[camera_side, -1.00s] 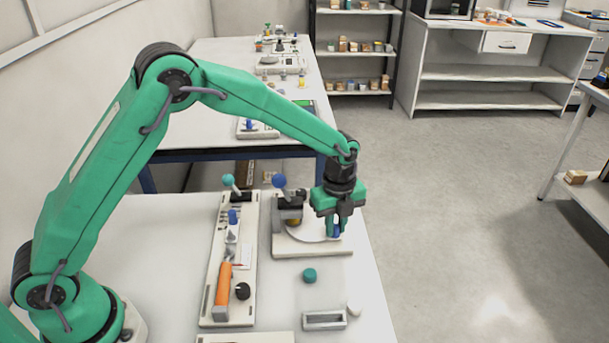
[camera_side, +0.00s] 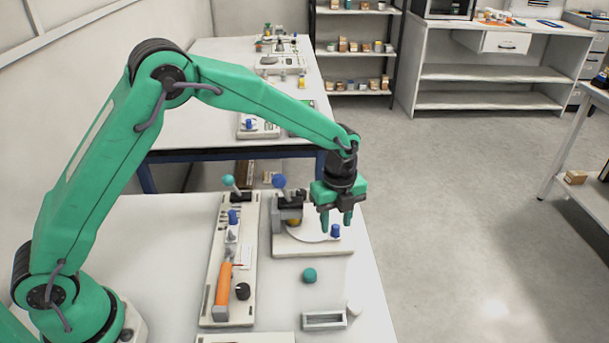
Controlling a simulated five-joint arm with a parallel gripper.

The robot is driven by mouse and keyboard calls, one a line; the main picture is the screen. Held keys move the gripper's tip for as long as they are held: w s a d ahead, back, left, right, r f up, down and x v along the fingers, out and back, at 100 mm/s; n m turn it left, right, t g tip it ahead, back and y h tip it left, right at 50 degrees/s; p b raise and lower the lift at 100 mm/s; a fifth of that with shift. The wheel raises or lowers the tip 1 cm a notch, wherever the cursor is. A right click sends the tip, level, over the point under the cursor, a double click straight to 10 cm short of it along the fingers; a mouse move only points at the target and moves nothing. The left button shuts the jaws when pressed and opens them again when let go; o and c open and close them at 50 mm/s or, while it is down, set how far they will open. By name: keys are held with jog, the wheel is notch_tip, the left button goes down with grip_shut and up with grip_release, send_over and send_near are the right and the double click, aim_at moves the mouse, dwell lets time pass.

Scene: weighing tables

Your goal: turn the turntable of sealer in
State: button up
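The sealer (camera_side: 284,246) is a white base plate on the near table, with a dark press block and a lever with a blue ball knob (camera_side: 279,182) at its back left. Its turntable (camera_side: 309,234) is a pale round disc on the plate, partly hidden behind my gripper. A small blue peg (camera_side: 335,231) stands upright at the disc's right side. My gripper (camera_side: 336,224) is open and empty, its two green fingers spread just above the blue peg. I cannot tell whether the fingertips still reach down beside the peg.
Left of the sealer lies a white board (camera_side: 217,313) with an orange-handled tool (camera_side: 223,285), a black knob (camera_side: 242,291) and a lever with a teal ball (camera_side: 228,180).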

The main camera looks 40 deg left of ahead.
jog(key=shift+r, duration=3.2)
jog(key=shift+s+a+r+n, duration=0.25)
jog(key=shift+a+r+n, duration=0.05)
jog(key=shift+r, duration=0.25)
jog(key=s+a+r+n+t, duration=0.3)
jog(key=s+a+r+n, duration=0.75)
jog(key=s+r, duration=0.2)
jog(key=s+a+n+t, duration=0.1)
jog(key=s+a+n, duration=0.1)
jog(key=s+n, duration=0.4)
jog(key=s+a+n+t, duration=0.1)
jog(key=s+a+n, duration=0.1)
jog(key=s+n, duration=0.4)
jog(key=shift+s+a+t, duration=0.3)
jog(key=shift+s+a, duration=0.1)
jog(key=shift+s, duration=0.8)
